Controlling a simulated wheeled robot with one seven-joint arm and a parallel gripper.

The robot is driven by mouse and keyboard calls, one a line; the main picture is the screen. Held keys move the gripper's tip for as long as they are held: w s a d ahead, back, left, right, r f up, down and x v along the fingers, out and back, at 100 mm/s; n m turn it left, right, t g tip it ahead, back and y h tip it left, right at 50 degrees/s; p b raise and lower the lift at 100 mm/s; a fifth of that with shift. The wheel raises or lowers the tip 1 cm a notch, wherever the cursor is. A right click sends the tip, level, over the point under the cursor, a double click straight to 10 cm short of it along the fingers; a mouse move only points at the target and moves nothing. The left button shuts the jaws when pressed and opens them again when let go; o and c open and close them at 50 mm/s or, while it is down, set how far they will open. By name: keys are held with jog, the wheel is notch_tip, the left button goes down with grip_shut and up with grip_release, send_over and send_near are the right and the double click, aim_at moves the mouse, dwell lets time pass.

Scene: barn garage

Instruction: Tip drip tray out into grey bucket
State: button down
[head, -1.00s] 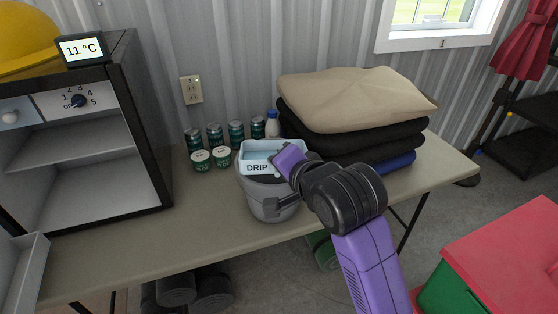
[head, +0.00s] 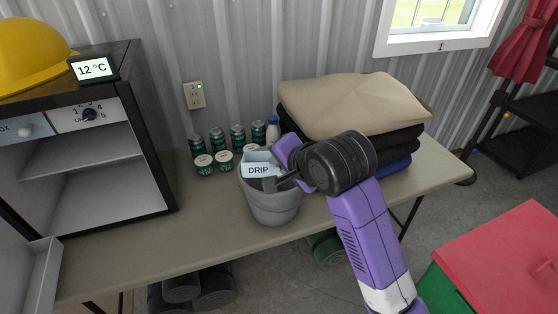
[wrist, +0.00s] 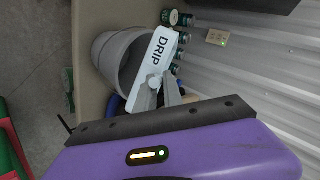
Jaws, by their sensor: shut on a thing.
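The drip tray (head: 258,170), pale blue with a white DRIP label, is tilted over the mouth of the grey bucket (head: 272,207). The bucket stands upright on the table. My gripper (head: 283,181) is shut on the tray at its right side. In the wrist view the fingers (wrist: 156,91) grip the tray (wrist: 158,58) by its near edge, and the bucket (wrist: 117,58) shows behind it. The tray's inside and any liquid are hidden in both views.
Several green cans and jars (head: 217,143) and a white bottle (head: 272,130) stand behind the bucket. Folded cloths (head: 350,110) are stacked at the right. An open fridge (head: 90,150) stands at the left. The table front (head: 180,240) is clear.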

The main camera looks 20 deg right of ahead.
jog(key=shift+w+d+r+m+g+y+p, duration=0.2)
jog(key=shift+w+r+g+p, duration=0.7)
jog(key=shift+p, duration=0.7)
jog(key=shift+w+d+r+m+g+y+p, duration=0.1)
jog(key=shift+w+d+r+g+p, duration=0.15)
jog(key=shift+w+r+g+p, duration=0.75)
jog(key=p, duration=0.3)
jog(key=shift+r+p, duration=0.3)
jog(key=shift+p, duration=0.05)
jog(key=shift+w+d, duration=0.1)
jog(key=shift+w, duration=0.05)
jog(key=w+d+r+g+y+p, duration=0.1)
jog(key=w+g, duration=0.3)
jog(key=w, duration=0.2)
jog(key=shift+d+r+m+g, duration=0.3)
jog(key=shift+r+m+g, duration=0.05)
jog(key=shift+m+g, duration=0.05)
